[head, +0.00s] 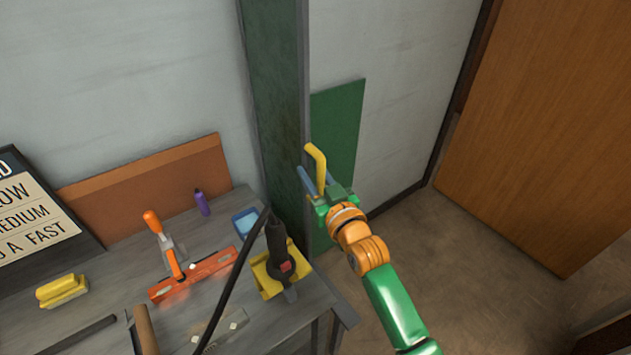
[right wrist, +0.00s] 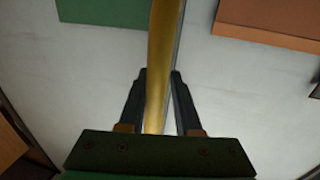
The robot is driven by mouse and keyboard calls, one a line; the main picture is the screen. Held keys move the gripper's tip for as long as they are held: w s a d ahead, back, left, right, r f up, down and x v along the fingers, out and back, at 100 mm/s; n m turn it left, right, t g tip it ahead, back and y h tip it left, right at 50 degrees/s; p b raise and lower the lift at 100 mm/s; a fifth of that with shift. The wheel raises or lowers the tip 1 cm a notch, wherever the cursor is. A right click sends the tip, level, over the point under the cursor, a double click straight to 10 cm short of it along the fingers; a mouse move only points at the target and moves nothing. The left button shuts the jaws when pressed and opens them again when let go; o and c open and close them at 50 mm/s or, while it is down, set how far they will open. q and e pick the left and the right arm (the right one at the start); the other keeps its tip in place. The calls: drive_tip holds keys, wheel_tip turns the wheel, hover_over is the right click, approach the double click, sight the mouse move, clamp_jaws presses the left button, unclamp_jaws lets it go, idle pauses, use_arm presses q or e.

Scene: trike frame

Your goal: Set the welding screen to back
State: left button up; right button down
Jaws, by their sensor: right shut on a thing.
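The welding screen appears to be the tall dark green panel (head: 272,90) with a grey edge, standing upright beside the workbench in the head view. A bent yellow handle (head: 317,160) is at its grey edge. My right gripper (head: 316,182) is shut on the yellow handle. In the right wrist view, the yellow handle (right wrist: 162,60) runs between the two dark fingers, with a thin grey edge just behind it. The handle's lower part is hidden by the gripper. My left gripper is not in view.
A green panel (head: 341,120) and an orange-brown panel (head: 150,185) are at the wall on either side of the screen. The workbench (head: 110,290) holds a clamp, a yellow brush, a torch tool and other tools. Open floor (head: 440,270) lies to the right, before a wooden door (head: 550,130).

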sight(322, 185)
drive_tip(key=shift+w+a+r, duration=0.1)
drive_tip(key=shift+w+r, duration=0.05)
drive_tip(key=shift+w, duration=0.15)
drive_tip(key=c, duration=0.8)
unclamp_jaws()
drive_tip(key=shift+o, duration=0.2)
drive_tip(key=shift+d, duration=0.3)
drive_tip(key=shift+a, duration=0.1)
drive_tip(key=shift+v, duration=3.55)
